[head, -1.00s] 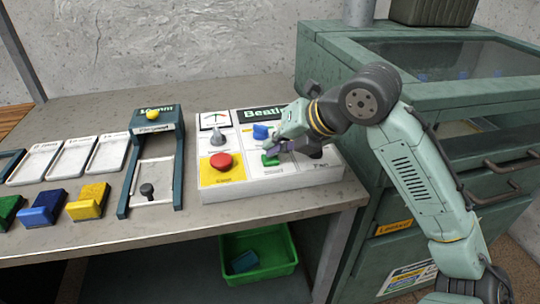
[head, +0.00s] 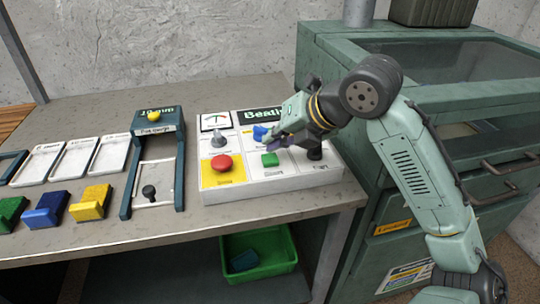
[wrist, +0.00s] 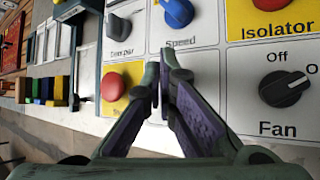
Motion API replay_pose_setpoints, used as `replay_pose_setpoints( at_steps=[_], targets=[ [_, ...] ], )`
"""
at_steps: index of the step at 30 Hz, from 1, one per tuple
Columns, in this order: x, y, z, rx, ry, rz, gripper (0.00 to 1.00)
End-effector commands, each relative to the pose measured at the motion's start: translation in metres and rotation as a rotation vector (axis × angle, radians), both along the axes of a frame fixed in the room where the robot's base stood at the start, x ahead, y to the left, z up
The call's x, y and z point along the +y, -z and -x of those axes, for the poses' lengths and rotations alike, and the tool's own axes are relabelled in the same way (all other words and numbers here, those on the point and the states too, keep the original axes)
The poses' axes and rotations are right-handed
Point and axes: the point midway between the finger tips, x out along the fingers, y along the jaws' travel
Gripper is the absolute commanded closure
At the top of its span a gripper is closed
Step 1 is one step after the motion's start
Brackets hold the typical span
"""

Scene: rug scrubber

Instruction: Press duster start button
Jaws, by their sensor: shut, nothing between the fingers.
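The white control panel (head: 240,186) lies on the bench. The red button also shows in the wrist view (wrist: 116,83). My gripper (head: 273,139) is shut and empty, above the panel, with its tips just above the green button in the picture, near the blue knob (head: 261,132). In the wrist view, my closed fingers (wrist: 163,78) cover the middle of the panel and the green button cannot be seen.
In the wrist view are a grey knob (wrist: 116,27), a blue Speed knob (wrist: 178,12) and a black Fan knob (wrist: 285,88). Left of the panel is a dark frame with a yellow knob (head: 153,116). A green cabinet (head: 330,60) stands close on the right.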

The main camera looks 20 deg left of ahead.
Motion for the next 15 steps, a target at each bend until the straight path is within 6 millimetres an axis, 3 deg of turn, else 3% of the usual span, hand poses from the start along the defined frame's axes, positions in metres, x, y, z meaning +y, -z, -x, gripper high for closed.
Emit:
replay_pose_setpoints(
  at_steps=[15],
  targets=[
    [0.000, -0.045, 0.000, 0.000, 0.000, 0.000, 1.00]
  ],
)
